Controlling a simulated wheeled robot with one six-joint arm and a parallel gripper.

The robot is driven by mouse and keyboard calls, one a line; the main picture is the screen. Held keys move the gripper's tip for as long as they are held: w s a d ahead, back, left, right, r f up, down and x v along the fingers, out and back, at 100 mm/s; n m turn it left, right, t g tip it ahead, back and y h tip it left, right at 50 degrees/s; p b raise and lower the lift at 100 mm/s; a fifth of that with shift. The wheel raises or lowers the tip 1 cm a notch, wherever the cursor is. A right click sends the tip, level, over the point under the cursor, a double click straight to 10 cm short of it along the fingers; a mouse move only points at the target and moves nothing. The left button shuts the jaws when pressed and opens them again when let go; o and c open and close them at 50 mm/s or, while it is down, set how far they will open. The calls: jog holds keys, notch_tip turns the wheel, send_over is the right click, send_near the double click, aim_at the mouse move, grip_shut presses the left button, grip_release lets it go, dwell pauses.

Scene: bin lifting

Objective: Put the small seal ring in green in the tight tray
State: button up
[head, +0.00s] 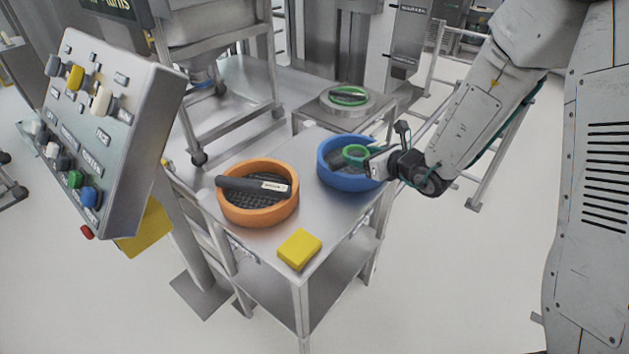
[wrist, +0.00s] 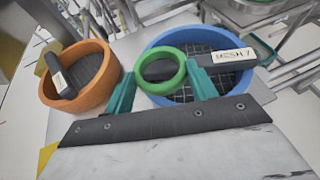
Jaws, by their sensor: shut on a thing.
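My gripper (wrist: 160,86) is shut on a small green seal ring (wrist: 163,89), with one teal finger on each side of it. The ring also shows in the head view (head: 346,157), over the blue round tray (head: 345,183). The blue tray has a mesh floor and a dark bar with a "MESH" label, partly hidden behind the ring. An orange round tray (head: 255,213), also with a mesh floor and a labelled dark bar, stands to its left. I cannot read which tray is the tight one. Whether the ring touches the blue tray is unclear.
Both trays stand on a steel table (head: 303,207). A yellow block (head: 299,249) lies near its front corner. Behind, a round metal stand (head: 346,109) carries another green ring and a dark bar. A control panel (head: 112,120) with buttons stands at left.

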jog(key=s+a+n+g+y, duration=0.2)
jog(key=s+a+n, duration=0.1)
jog(key=a, duration=0.6)
send_over(326, 202)
jog(key=shift+g, duration=0.3)
notch_tip(326, 202, down, 5)
jog(key=shift+w+a, duration=0.1)
jog(key=shift+a, duration=0.05)
jog(key=shift+y, duration=0.3)
jog(key=shift+f, duration=2.6)
jog(key=shift+f, duration=0.1)
jog(key=o, duration=1)
jog(key=shift+c, duration=0.2)
jog(key=shift+d+r, duration=0.2)
jog(key=v, duration=1.1)
jog(key=shift+s+r, duration=0.2)
jog(key=shift+s, duration=0.05)
